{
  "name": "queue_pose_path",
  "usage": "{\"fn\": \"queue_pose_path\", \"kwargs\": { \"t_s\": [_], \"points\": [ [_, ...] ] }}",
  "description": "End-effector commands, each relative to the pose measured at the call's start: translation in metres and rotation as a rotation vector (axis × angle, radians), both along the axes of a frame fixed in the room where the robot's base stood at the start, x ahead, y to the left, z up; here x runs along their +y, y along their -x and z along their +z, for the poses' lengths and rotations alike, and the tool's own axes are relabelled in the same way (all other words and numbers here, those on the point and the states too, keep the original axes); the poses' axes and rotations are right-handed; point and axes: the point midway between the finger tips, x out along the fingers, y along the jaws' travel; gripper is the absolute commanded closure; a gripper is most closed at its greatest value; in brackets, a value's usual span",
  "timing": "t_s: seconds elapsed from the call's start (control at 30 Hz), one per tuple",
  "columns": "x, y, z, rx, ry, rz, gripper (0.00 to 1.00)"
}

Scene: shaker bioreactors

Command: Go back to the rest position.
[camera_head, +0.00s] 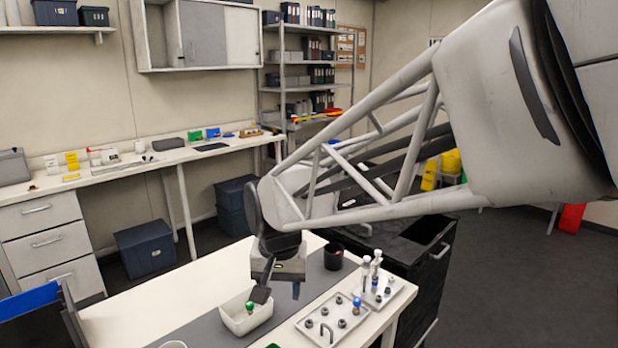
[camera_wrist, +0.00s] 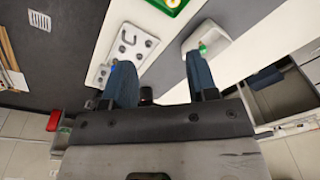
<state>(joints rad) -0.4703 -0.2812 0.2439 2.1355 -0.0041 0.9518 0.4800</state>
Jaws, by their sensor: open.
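My gripper (camera_head: 279,291) hangs over the white bench, its two dark fingers apart with nothing seen between them. In the wrist view, its blue-grey fingers (camera_wrist: 161,78) are spread wide. A white bin (camera_head: 234,322) stands below and left of it, holding an item with a green cap (camera_head: 249,307). The bin also shows in the wrist view (camera_wrist: 222,33). To the right, a white plate with grey fittings and a handle (camera_head: 316,325) lies on the bench. Beside it, a second plate (camera_head: 398,287) bears two upright clear tubes with pale caps (camera_head: 371,268). A blue-capped item (camera_head: 357,301) is near the plates.
A dark cup (camera_head: 333,258) stands behind the plates. A black bin cart (camera_head: 425,262) stands beyond the bench's right side. A green object (camera_wrist: 166,4) is cut off by the wrist view's top edge. A side bench (camera_head: 120,167) runs along the wall; floor at right is open.

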Motion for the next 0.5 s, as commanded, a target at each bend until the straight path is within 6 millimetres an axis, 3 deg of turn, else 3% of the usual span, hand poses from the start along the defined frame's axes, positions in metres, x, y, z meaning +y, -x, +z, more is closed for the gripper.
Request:
{"fn": "queue_pose_path", "kwargs": {
  "t_s": [0.2, 0.5],
  "points": [
    [-0.066, 0.024, 0.011, -0.032, -0.002, -0.009, 0.47],
    [-0.143, 0.069, 0.016, -0.075, 0.006, -0.014, 0.47]
  ]
}}
